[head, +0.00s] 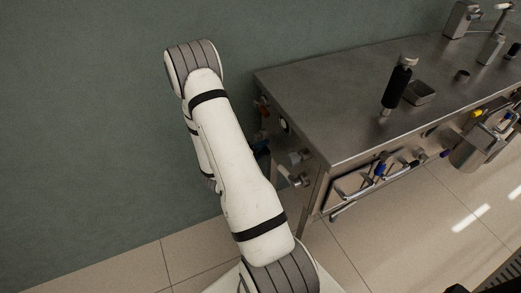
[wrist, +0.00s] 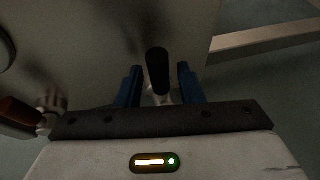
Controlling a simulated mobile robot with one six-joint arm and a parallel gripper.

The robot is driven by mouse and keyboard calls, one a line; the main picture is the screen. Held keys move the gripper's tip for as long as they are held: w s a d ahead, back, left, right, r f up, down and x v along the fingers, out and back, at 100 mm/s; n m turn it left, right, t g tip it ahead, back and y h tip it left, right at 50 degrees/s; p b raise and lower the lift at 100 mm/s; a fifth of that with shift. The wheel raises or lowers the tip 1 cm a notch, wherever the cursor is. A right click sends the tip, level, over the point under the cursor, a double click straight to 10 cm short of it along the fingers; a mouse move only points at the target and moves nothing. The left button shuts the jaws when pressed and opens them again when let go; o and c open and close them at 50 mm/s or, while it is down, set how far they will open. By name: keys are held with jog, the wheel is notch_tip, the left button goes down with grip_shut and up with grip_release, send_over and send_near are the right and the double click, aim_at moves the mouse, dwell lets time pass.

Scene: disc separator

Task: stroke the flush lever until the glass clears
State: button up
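In the wrist view a black cylindrical handle (wrist: 157,68), likely the flush lever's grip, stands between the two blue fingers of my gripper (wrist: 159,86). The fingers are apart, with a visible gap on each side of the handle. A pale metal stem shows below the handle. A round dark-rimmed fitting (head: 284,126) sits on the cabinet's end face in the head view; it may be the glass, but its contents are too small to read. In the head view my arm hides most of the gripper and the handle.
The steel cabinet (head: 340,90) carries a black-bodied upright fitting (head: 397,85) and a small tray (head: 421,93) on top. Metal fittings (head: 297,168) stick out of its end face near my arm. A reddish-brown part (wrist: 18,115) lies left of my gripper. Floor in front is open.

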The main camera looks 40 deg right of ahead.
grip_shut()
jog(key=shift+a, duration=0.1)
dwell(0.3)
